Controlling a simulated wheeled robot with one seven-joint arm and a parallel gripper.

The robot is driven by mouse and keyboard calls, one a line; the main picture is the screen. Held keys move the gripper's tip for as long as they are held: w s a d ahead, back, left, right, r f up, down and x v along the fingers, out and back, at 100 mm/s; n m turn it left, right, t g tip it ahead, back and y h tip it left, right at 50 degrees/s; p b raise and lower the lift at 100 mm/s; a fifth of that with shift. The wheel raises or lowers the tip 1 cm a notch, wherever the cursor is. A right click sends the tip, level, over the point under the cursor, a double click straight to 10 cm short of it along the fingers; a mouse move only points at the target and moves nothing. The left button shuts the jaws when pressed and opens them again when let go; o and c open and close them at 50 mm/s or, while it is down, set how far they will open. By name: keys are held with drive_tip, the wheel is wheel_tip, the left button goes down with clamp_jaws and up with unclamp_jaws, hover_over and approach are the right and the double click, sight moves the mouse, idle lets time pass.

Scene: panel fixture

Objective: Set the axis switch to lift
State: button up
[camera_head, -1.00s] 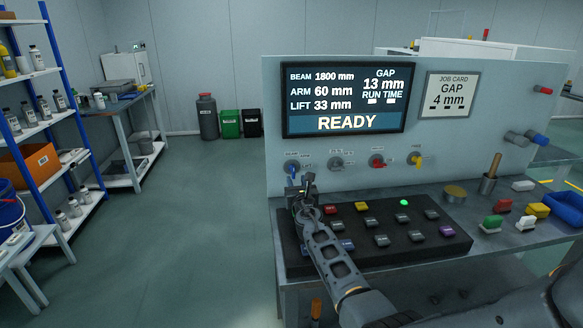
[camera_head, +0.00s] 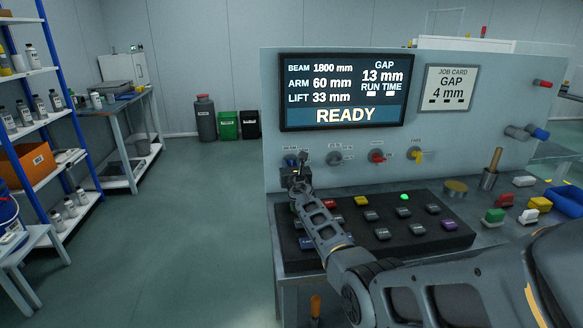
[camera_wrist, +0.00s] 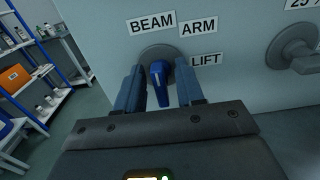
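The axis switch (camera_wrist: 160,78) is a blue lever on a round grey hub. In the wrist view, BEAM is labelled at its upper left, ARM at its upper right and LIFT at its right. The lever's blue end sticks out towards the camera and slightly down; I cannot tell which label it is set to. My gripper (camera_wrist: 160,88) is open, one finger on each side of the lever, with gaps visible. In the head view, my gripper (camera_head: 294,163) is at the panel's left and largely hides the switch. The display (camera_head: 344,92) reads READY, LIFT 33 mm.
A grey knob (camera_head: 335,158), a red one (camera_head: 377,156) and a yellow one (camera_head: 416,154) sit to the right along the panel. A button board (camera_head: 385,250) lies under my arm. A job card (camera_head: 448,87) reads GAP 4 mm. The floor to the left is clear.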

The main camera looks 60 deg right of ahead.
clamp_jaws()
idle(0.4)
drive_tip(key=m+b, duration=0.1)
drive_tip(key=m, duration=0.3)
drive_tip(key=shift+s+m+b, duration=0.1)
drive_tip(key=shift+m+b, duration=0.2)
drive_tip(key=shift+m, duration=0.1)
drive_tip(key=m+b, duration=0.1)
drive_tip(key=m, duration=0.3)
drive_tip(key=shift+d+f+m, duration=0.1)
drive_tip(key=shift+f+m, duration=0.05)
drive_tip(key=shift+m, duration=0.15)
drive_tip(key=m+b, duration=0.1)
drive_tip(key=m, duration=0.3)
drive_tip(key=shift+s+b, duration=0.1)
drive_tip(key=shift+b, duration=0.3)
drive_tip(key=shift+f+m+b, duration=0.1)
drive_tip(key=shift+m+b, duration=0.55)
drive_tip(key=shift+m, duration=1.55)
drive_tip(key=shift+o, duration=0.3)
unclamp_jaws()
